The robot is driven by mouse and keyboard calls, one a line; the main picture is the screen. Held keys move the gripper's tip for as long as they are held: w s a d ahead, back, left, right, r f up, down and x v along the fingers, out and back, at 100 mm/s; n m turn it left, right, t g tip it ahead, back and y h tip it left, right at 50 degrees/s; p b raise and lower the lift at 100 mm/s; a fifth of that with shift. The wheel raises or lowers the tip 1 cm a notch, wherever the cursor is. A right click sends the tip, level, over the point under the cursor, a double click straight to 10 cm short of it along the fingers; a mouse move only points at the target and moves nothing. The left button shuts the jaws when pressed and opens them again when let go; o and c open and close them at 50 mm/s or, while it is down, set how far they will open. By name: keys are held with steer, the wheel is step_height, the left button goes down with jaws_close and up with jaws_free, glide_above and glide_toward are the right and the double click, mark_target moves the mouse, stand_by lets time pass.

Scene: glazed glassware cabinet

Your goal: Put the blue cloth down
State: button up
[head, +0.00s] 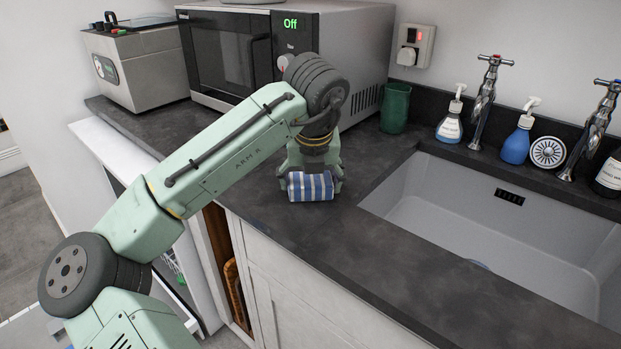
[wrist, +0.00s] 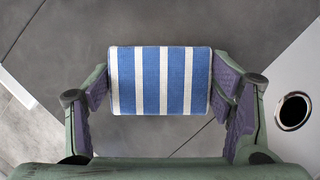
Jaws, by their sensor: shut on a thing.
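The blue cloth (head: 311,187) is blue and white striped and folded into a small bundle. My gripper (head: 313,180) is shut on it over the dark worktop, left of the sink. In the wrist view the cloth (wrist: 165,80) lies between the two purple-padded fingers of my gripper (wrist: 165,92). The dark worktop (wrist: 120,25) shows beneath it. The cloth is close to the worktop, but I cannot tell whether it touches.
The grey sink (head: 480,215) is to the right, with its drain in the wrist view (wrist: 293,111). A microwave (head: 240,55), a green cup (head: 395,108) and soap bottles (head: 450,122) stand at the back. The worktop's front strip (head: 350,255) is bare.

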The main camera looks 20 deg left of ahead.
steer(key=o, duration=1)
steer(key=shift+r, duration=0.2)
steer(key=v, duration=1.2)
steer(key=shift+b, duration=0.35)
steer(key=shift+w, duration=0.1)
